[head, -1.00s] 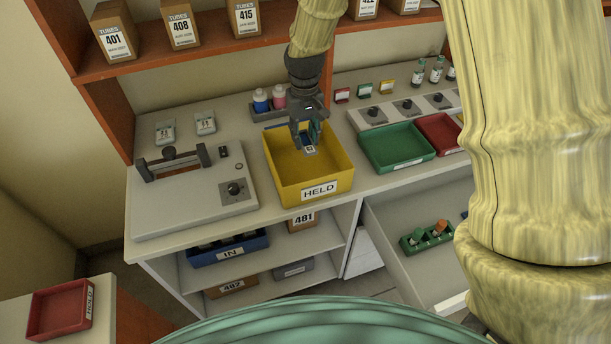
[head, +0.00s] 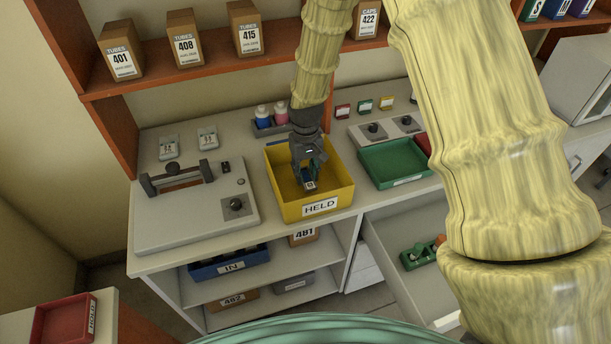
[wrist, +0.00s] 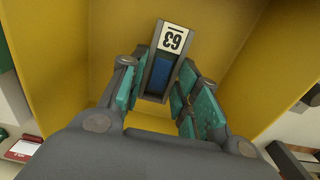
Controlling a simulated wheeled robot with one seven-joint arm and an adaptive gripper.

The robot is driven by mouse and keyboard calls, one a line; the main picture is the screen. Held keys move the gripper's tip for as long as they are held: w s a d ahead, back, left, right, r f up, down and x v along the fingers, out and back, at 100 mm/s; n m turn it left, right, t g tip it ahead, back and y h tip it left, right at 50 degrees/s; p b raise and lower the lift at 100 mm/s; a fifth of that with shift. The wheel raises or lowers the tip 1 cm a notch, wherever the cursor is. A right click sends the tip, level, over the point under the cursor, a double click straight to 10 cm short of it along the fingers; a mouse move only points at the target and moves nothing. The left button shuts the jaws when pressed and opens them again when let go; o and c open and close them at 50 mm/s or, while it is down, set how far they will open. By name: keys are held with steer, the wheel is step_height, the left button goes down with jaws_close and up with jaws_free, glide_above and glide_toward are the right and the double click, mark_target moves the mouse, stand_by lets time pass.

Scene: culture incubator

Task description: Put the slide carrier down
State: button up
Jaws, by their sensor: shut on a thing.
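The slide carrier (wrist: 161,73) is a small grey holder with a blue inside and a white label reading 63. My gripper (head: 308,183) is shut on it, with the teal finger pads on both sides of the carrier in the wrist view (wrist: 160,95). The carrier also shows as a small dark piece with a pale label in the head view (head: 309,184). Gripper and carrier are down inside the yellow tray labelled HELD (head: 318,209). I cannot tell whether the carrier touches the tray floor.
A grey device with a handle (head: 190,220) stands left of the yellow tray. A green tray (head: 393,163) is to its right. A rack with blue and pink bottles (head: 270,125) stands behind. An open drawer (head: 400,285) juts out below the counter at right.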

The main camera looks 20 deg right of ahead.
mark_target(306, 175)
steer(key=shift+f+p, duration=0.35)
steer(key=shift+f, duration=1)
steer(key=shift+f, duration=0.15)
steer(key=o, duration=0.8)
steer(key=shift+o, duration=0.2)
step_height(306, 175, up, 12)
steer(key=b, duration=0.4)
steer(key=shift+r, duration=0.2)
